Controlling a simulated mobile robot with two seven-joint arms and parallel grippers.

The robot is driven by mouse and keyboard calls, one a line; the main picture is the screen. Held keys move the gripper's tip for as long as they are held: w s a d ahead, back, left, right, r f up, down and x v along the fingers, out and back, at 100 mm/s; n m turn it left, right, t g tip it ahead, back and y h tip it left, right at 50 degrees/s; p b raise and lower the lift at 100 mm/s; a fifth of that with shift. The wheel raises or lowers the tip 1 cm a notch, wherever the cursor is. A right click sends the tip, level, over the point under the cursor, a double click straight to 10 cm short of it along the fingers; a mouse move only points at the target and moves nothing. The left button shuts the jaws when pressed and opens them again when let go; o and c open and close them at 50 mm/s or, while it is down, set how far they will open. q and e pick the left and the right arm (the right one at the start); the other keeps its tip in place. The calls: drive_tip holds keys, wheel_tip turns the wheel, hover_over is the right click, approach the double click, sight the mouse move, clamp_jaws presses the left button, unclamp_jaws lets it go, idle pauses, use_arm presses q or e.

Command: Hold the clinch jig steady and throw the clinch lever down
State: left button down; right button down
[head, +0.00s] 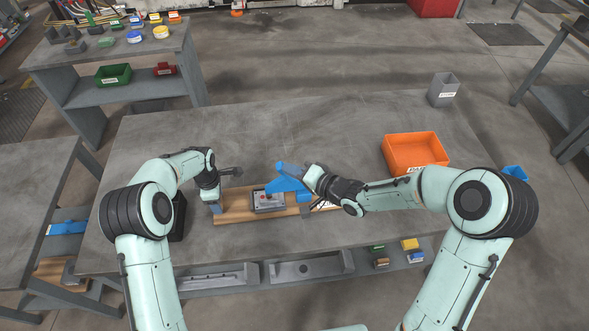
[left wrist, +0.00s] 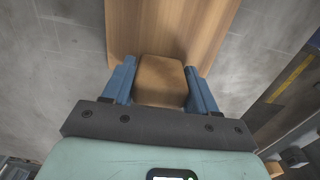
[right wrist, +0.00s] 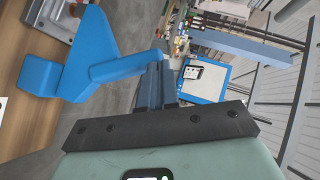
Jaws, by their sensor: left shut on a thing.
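The clinch jig is a wooden board (head: 236,206) on the table, with a grey metal block (head: 268,201) and a blue clinch lever (head: 284,184) on it. My left gripper (head: 214,206) is at the board's left end. In the left wrist view, its blue fingers stand on both sides of a brown end block (left wrist: 162,80) of the jig and are shut on it. My right gripper (head: 308,176) is at the lever's raised arm. In the right wrist view, the lever (right wrist: 95,60) reaches to the fingertips (right wrist: 158,68), which are close together; whether they touch it is unclear.
An orange bin (head: 412,151) stands on the table (head: 330,125) to the right, with a grey container (head: 443,89) behind it. A shelf below the front edge holds grey parts (head: 310,268) and small coloured boxes (head: 409,244). The table behind the jig is clear.

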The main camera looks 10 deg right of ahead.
use_arm(q)
drive_tip(key=shift+d+r, duration=0.1)
drive_tip(key=shift+d, duration=0.15)
use_arm(e)
drive_tip(key=shift+a+r, duration=0.1)
drive_tip(key=shift+a, duration=0.15)
use_arm(q)
drive_tip(key=shift+a, duration=0.2)
use_arm(e)
drive_tip(key=w+d+r+v, duration=0.1)
drive_tip(key=w+v, duration=0.1)
drive_tip(key=v, duration=1.1)
drive_tip(key=shift+d+r, duration=0.25)
drive_tip(key=shift+d, duration=0.1)
use_arm(q)
drive_tip(key=shift+w, duration=0.1)
use_arm(e)
drive_tip(key=shift+w, duration=0.1)
use_arm(q)
drive_tip(key=c, duration=0.6)
unclamp_jaws()
drive_tip(key=shift+w+r, duration=0.1)
drive_tip(key=shift+r, duration=0.05)
drive_tip(key=o, duration=0.4)
drive_tip(key=shift+s+a+f, duration=0.1)
drive_tip(key=shift+s+f, duration=0.15)
drive_tip(key=shift+f, duration=0.1)
wheel_tip(320, 180, up, 12)
drive_tip(key=shift+w+r, duration=0.1)
drive_tip(key=shift+r, duration=0.15)
